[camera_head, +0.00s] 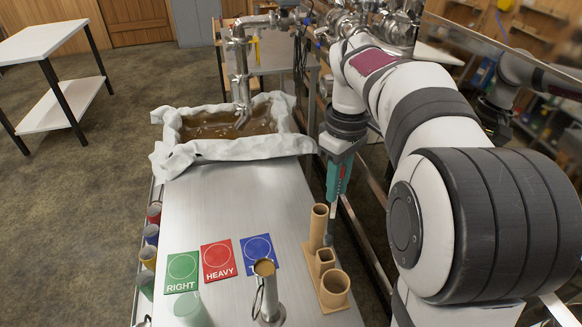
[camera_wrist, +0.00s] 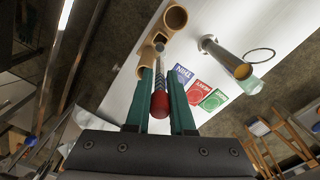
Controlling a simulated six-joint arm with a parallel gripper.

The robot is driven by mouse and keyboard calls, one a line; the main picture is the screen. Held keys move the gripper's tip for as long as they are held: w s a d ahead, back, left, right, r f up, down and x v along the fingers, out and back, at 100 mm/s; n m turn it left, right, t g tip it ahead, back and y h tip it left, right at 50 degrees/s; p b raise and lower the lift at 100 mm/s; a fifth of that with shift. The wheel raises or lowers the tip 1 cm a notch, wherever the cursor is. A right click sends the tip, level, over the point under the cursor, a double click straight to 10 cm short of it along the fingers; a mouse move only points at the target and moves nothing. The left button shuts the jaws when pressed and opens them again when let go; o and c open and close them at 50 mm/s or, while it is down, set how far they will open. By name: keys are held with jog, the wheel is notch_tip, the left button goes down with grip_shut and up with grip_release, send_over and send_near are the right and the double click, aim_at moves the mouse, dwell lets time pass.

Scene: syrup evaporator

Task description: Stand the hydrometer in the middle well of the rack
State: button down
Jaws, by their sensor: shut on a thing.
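My gripper (camera_head: 339,180) points down above the right edge of the table, over the far side of the rack. Its green fingers are shut on the hydrometer, whose red end (camera_wrist: 160,104) shows between them in the wrist view. The hydrometer's pale, slim body extends away from the fingers toward the rack. The tan rack (camera_head: 334,303) stands on the table's right edge, with a tall round well, a square middle well (camera_head: 325,257) and a wide round well. In the wrist view the hydrometer's far end lies near the square well (camera_wrist: 160,39); whether it is inside I cannot tell.
A metal cylinder (camera_head: 269,299) of brown liquid stands left of the rack. Green (camera_head: 183,272), red (camera_head: 219,260) and blue (camera_head: 258,251) cards lie on the table. Several coloured cups (camera_head: 151,234) line the left edge. A cloth-edged syrup pan (camera_head: 221,149) is behind.

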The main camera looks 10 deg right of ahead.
aim_at(332, 217)
jog(key=shift+f, duration=5.4)
jog(key=c, duration=0.7)
grip_release()
jog(key=o, duration=0.7)
jog(key=shift+r, duration=3.8)
